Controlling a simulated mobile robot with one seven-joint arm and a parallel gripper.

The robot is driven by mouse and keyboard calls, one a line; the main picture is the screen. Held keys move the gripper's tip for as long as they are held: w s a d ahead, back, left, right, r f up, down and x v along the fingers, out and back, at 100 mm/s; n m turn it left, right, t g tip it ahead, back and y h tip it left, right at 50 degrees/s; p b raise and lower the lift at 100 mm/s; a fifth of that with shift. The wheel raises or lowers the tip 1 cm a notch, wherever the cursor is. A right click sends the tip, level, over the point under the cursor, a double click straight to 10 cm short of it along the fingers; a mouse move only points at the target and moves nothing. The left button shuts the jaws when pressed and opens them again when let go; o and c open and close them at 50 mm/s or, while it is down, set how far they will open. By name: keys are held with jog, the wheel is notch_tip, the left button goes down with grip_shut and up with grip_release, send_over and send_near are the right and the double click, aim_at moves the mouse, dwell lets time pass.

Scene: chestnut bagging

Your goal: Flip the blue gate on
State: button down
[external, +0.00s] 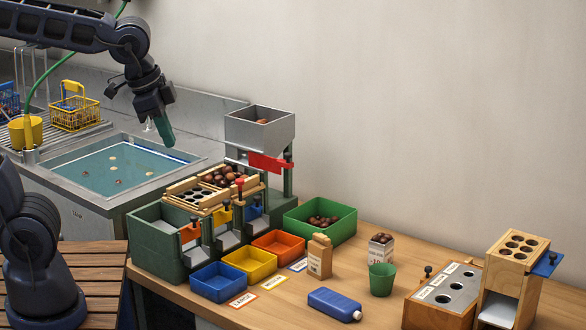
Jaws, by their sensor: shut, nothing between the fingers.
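My gripper (166,132) hangs over the right rear part of the water-filled sink, pointing down. Its green fingertips are together and hold nothing. The green sorter (160,248) stands on the wooden table, right of and below my gripper. Its front has small coloured flaps under black knobs: an orange one (190,233), a yellow one (225,215) and a blue one (252,212) at the right end. The blue flap is small and partly hidden by the frame, so its exact position is hard to tell. Another blue plate (546,264) juts from the wooden dispenser at far right.
A grey hopper (260,130) with a red flap (268,163) rises behind the sorter. Blue (218,291), yellow (250,272) and orange (278,252) bins stand in front.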

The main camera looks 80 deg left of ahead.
jog(key=w+a+f+m+g+y, duration=0.15)
jog(key=w+a+f, duration=0.25)
jog(key=w+a, duration=0.5)
jog(key=w+a+f+m+g, duration=0.2)
jog(key=w+a+f+m, duration=0.15)
jog(key=w+a, duration=0.55)
jog(key=m+g+y, duration=0.1)
jog(key=m+g, duration=0.2)
jog(key=m, duration=0.1)
send_near(256, 208)
jog(key=w+d, duration=0.3)
jog(key=d, duration=0.1)
jog(key=shift+w+r, duration=0.2)
jog(key=shift+w, duration=0.2)
jog(key=x, duration=1)
jog(key=shift+s+a+r, duration=0.4)
jog(key=shift+a+r, duration=0.25)
jog(key=shift+r, duration=0.05)
jog(key=shift+s+a+r, duration=0.4)
jog(key=shift+a+r, duration=0.2)
jog(key=shift+r, duration=0.1)
